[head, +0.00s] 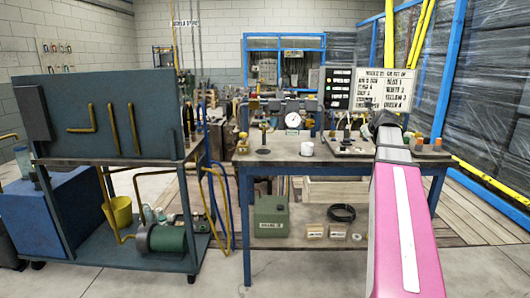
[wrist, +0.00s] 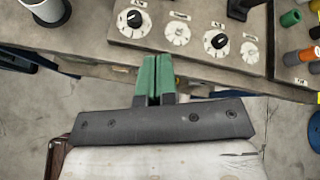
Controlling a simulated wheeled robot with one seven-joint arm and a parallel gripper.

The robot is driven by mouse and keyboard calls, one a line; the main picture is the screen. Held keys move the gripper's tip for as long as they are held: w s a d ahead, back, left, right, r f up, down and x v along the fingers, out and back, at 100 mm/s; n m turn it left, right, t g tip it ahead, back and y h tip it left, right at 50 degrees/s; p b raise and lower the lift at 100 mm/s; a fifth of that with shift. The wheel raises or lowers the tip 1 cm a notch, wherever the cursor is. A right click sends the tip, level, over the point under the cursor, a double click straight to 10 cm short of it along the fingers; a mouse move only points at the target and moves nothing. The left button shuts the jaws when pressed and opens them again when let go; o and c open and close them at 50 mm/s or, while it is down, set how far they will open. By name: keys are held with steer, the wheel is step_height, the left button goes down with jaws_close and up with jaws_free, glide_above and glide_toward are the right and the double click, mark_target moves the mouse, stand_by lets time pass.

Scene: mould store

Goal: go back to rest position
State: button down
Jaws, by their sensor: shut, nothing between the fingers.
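My gripper (wrist: 158,60) has green fingers that are pressed together with nothing between them. In the wrist view it is over the front edge of the workbench, just short of a panel with several dials (wrist: 180,35). In the head view my pink arm reaches forward over the right part of the workbench (head: 275,157). The arm's dark end is near the dial panel (head: 347,146), and the fingers cannot be made out there.
A white cylinder (head: 307,149) and a round gauge (head: 293,120) are on the bench. Coloured plugs (wrist: 291,18) sit right of the dials. A dark trolley (head: 100,160) stands left. A green can (head: 270,215) and black coil (head: 341,212) lie below. The front floor is clear.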

steer(key=s+a+f+n+g, duration=0.25)
steer(key=a+f+n, duration=0.25)
steer(key=f, duration=0.3)
steer(key=s+a+f+n+g+y, duration=0.1)
steer(key=s+a+f+n, duration=0.3)
steer(key=f, duration=0.5)
steer(key=s+a+f+n+g, duration=0.1)
steer(key=a+f+n+g, duration=0.1)
steer(key=a+f+n, duration=0.45)
steer(key=s+a+f+n+g, duration=0.3)
steer(key=s+a+f+n, duration=0.1)
steer(key=s+f+n, duration=0.4)
steer(key=s+a+f+n+g+h, duration=0.1)
steer(key=s+a+f+n+g, duration=0.2)
steer(key=s+f+n, duration=0.4)
steer(key=s+a+f, duration=0.1)
steer(key=s+f, duration=0.2)
steer(key=f, duration=0.2)
steer(key=shift+f+n, duration=0.15)
steer(key=shift+n, duration=0.2)
